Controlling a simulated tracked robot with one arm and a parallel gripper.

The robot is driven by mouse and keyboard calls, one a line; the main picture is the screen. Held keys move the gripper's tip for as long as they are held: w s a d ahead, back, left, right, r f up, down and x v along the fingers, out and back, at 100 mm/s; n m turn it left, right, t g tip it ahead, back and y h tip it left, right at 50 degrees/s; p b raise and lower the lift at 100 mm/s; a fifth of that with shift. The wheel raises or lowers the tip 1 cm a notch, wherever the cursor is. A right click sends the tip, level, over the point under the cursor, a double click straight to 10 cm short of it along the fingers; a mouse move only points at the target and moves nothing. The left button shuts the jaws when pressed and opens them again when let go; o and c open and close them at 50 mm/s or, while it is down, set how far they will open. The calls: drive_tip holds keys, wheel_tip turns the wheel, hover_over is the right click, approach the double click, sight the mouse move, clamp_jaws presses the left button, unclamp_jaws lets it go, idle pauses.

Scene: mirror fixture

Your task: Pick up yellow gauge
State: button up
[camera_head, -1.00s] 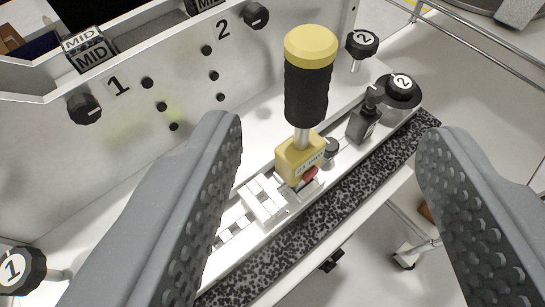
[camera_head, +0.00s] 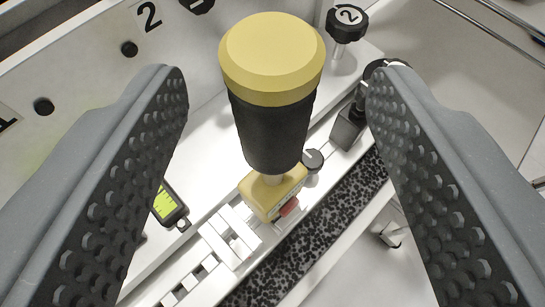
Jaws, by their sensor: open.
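The yellow gauge (camera_head: 272,125) stands upright in the middle of the head camera view. It has a yellow cap, a black grip and a yellow block (camera_head: 270,195) at its base with a small red part. My gripper (camera_head: 277,90) is open, with one ridged grey finger on each side of the gauge. The gauge's top and grip lie between the fingers in the picture, with visible gaps on both sides. No contact shows.
A device with a green display (camera_head: 168,203) sits near the left finger. White blocks (camera_head: 230,238) and a speckled strip (camera_head: 320,235) lie in front. A white panel rises behind.

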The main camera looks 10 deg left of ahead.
drive_tip(key=shift+p+x, duration=0.35)
drive_tip(key=shift+x, duration=2.35)
drive_tip(key=shift+a+r, duration=0.1)
drive_tip(key=shift+r, duration=0.05)
clamp_jaws()
